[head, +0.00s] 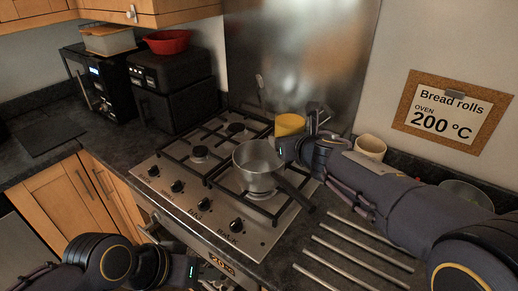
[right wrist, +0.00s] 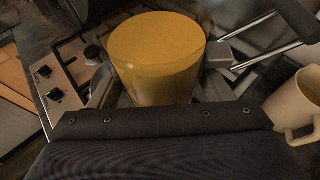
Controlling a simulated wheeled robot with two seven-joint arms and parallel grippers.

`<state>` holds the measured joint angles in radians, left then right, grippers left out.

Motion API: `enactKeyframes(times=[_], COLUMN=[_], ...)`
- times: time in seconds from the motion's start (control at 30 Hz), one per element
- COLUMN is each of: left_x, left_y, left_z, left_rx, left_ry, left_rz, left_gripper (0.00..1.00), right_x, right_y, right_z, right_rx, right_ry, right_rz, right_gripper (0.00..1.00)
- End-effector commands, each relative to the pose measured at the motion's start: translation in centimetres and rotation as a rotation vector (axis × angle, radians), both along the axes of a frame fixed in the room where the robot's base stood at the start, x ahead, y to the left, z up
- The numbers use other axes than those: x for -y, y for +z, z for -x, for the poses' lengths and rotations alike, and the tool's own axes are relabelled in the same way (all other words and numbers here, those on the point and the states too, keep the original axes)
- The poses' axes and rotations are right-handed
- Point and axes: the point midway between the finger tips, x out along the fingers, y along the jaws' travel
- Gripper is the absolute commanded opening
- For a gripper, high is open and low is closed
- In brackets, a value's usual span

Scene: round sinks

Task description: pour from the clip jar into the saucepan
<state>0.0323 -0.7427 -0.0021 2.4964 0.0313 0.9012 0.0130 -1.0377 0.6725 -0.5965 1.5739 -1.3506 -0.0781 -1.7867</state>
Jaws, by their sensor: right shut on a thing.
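The saucepan (head: 257,158) is a grey metal pan on the front right of the gas hob, its dark handle pointing toward the lower right. The clip jar (head: 290,124) is full of something yellow-orange and appears behind the pan's right rim. In the right wrist view the jar (right wrist: 156,62) stands roughly upright between the fingers of my right gripper (right wrist: 160,82), which is shut on it. The pan is not clearly visible there. My left gripper (head: 205,280) is low at the front edge of the counter, near the oven front; its fingers are not clear.
The gas hob (head: 152,184) has black grates and front knobs. A cream mug (head: 370,147) stands behind my right arm. Metal bars (head: 350,249) lie on the counter right of the hob. A black appliance (head: 172,85) bearing a red bowl (head: 167,41) is at the back left.

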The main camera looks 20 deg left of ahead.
Motion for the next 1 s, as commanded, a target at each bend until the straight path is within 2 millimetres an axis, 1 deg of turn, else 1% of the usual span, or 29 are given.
enactKeyframes(times=[0.4, 0.57, 0.77, 0.9, 1.0], left_x=[0.0, 0.0, 0.0, 0.0, 0.0], left_y=[0.0, 0.0, 0.0, 0.0, 0.0], left_z=[0.0, 0.0, 0.0, 0.0, 0.0], left_rx=[0.0, 0.0, 0.0, 0.0, 0.0], left_ry=[0.0, 0.0, 0.0, 0.0, 0.0], left_rz=[0.0, 0.0, 0.0, 0.0, 0.0], left_gripper=[0.34, 0.34, 0.34, 0.34, 0.34], right_x=[-1.9, -3.5, -6.2, -8.2, -9.3], right_y=[-0.4, -1.2, -2.6, -3.9, -4.8], right_z=[0.9, 1.8, 3.8, 5.9, 7.4], right_rx=[0.002, 0.001, -0.001, -0.001, 0.0], right_ry=[0.109, 0.205, 0.377, 0.531, 0.632], right_rz=[-0.006, -0.003, -0.003, -0.004, -0.001], right_gripper=[0.29, 0.29, 0.29, 0.29, 0.29])
